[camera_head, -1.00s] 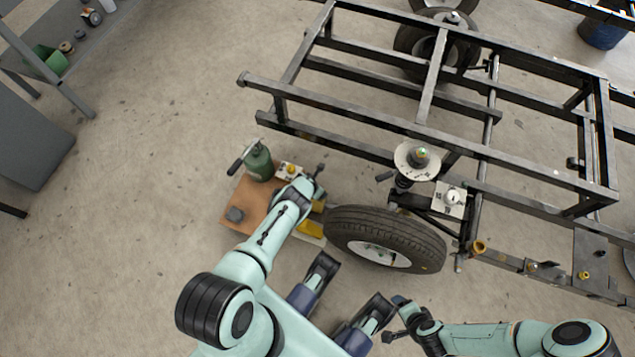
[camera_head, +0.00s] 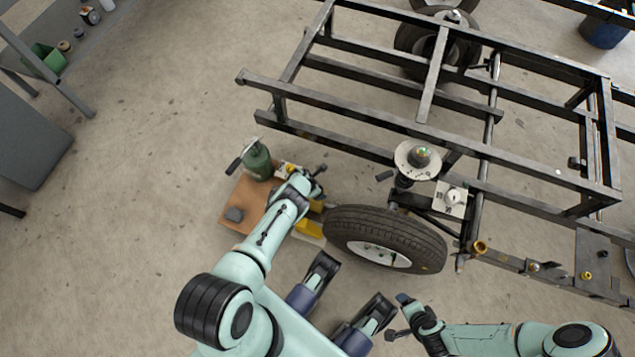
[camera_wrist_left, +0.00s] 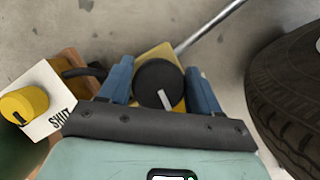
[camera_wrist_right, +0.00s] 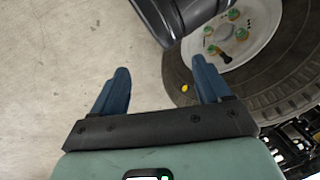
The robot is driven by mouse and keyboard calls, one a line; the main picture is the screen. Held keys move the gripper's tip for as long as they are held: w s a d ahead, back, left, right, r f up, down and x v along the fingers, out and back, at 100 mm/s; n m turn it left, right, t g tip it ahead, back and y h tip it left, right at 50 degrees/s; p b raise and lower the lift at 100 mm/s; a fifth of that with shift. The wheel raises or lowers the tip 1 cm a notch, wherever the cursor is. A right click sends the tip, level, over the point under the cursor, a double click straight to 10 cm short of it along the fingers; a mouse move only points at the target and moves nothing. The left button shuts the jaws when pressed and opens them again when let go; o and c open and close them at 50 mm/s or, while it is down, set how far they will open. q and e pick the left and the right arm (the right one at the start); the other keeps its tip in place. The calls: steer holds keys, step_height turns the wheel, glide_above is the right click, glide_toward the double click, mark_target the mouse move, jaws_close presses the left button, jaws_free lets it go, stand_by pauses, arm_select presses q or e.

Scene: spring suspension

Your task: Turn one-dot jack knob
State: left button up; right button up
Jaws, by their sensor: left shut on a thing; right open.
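A round black knob (camera_wrist_left: 158,84) with a white pointer mark sits on a yellow jack (camera_wrist_left: 155,56) in the left wrist view. My left gripper (camera_wrist_left: 163,88) is shut on this knob, with one blue finger on each side. The pointer slants towards the lower right. No dot marking is legible on the jack. In the head view the yellow jack (camera_head: 308,229) lies beside the tyre, partly hidden under my left arm, and the knob is hidden. My right gripper (camera_wrist_right: 160,85) is open and empty above the floor, near the wheel.
The tyre (camera_head: 372,238) stands just right of the jack, below the black frame (camera_head: 350,140). A green bottle-shaped jack (camera_head: 258,160) stands by the wooden board (camera_head: 238,197). A yellow knob (camera_wrist_left: 24,104) sits on a white plate beside my left gripper.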

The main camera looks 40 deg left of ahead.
arm_select(q)
steer(key=o, duration=1)
steer(key=shift+f, duration=0.1)
steer(key=shift+c, duration=0.2)
steer(key=p+v, duration=0.5)
steer(key=v, duration=0.1)
steer(key=d+p+v, duration=0.1)
steer(key=p+v, duration=0.5)
steer(key=v, duration=0.1)
steer(key=shift+a, duration=0.5)
arm_select(e)
steer(key=s+a+r+g+y, duration=0.1)
steer(key=s+a+r+g, duration=0.2)
steer(key=s+r, duration=0.7)
steer(key=shift+s+a+r+n+g, duration=0.3)
steer(key=shift+s+a+r+n, duration=0.15)
steer(key=shift+a, duration=0.2)
arm_select(q)
steer(key=shift+s, duration=0.15)
arm_select(e)
steer(key=shift+w, duration=0.1)
